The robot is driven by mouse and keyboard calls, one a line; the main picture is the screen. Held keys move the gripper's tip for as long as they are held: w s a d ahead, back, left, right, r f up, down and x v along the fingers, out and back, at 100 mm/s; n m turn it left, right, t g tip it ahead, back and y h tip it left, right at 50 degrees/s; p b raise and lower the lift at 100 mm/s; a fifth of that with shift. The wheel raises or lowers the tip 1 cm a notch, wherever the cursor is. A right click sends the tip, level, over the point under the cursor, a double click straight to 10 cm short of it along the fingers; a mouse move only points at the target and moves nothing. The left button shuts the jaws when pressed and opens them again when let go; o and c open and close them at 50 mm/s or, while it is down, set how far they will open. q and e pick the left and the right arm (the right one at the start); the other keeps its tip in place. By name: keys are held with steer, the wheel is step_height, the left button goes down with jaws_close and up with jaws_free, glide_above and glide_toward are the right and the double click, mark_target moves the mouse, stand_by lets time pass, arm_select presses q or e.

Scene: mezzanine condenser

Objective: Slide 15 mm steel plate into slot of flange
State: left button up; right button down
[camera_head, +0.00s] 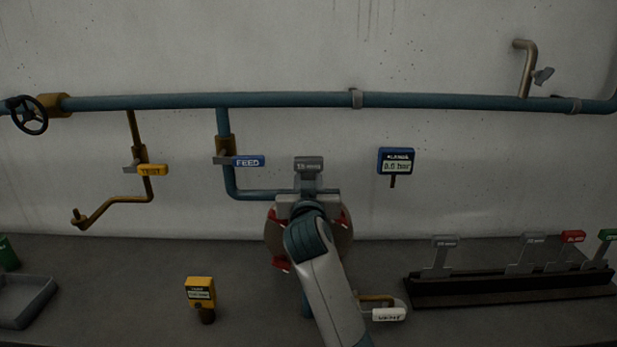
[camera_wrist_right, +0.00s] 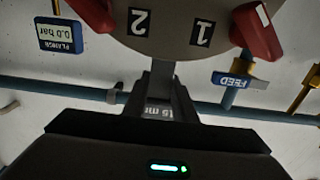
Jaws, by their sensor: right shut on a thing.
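The round flange (camera_head: 272,242) with red parts around it stands at the middle, mostly hidden behind my right arm. My right gripper (camera_head: 308,197) is in front of the flange's top and is shut on the grey 15 mm steel plate (camera_head: 309,165), whose labelled tag sticks up above the jaws. In the right wrist view the plate (camera_wrist_right: 160,78) reaches from the jaws to the edge of the flange (camera_wrist_right: 178,40), which bears the numbers 1 and 2. The slot itself is hidden, so I cannot tell how far the plate is in. My left gripper is not in view.
A dark rack (camera_head: 480,290) with several tagged plates stands at the right. A yellow gauge (camera_head: 200,292) stands left of the flange, with a grey tray (camera_head: 25,298) at the far left. A blue pipe (camera_head: 290,101) and a blue pressure display (camera_head: 396,161) are on the wall.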

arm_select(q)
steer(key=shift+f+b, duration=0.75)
arm_select(e)
steer(key=shift+f, duration=1.2)
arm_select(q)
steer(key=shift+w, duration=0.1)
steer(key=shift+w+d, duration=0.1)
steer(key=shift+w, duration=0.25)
arm_select(e)
steer(key=shift+f, duration=0.15)
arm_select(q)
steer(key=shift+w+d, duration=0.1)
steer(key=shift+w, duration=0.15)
arm_select(e)
steer(key=shift+f, duration=0.1)
steer(key=shift+f, duration=0.15)
arm_select(q)
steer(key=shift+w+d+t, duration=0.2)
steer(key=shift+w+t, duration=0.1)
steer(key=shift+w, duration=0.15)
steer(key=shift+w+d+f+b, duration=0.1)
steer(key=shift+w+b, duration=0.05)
steer(key=shift+b, duration=0.2)
arm_select(e)
steer(key=shift+f, duration=0.2)
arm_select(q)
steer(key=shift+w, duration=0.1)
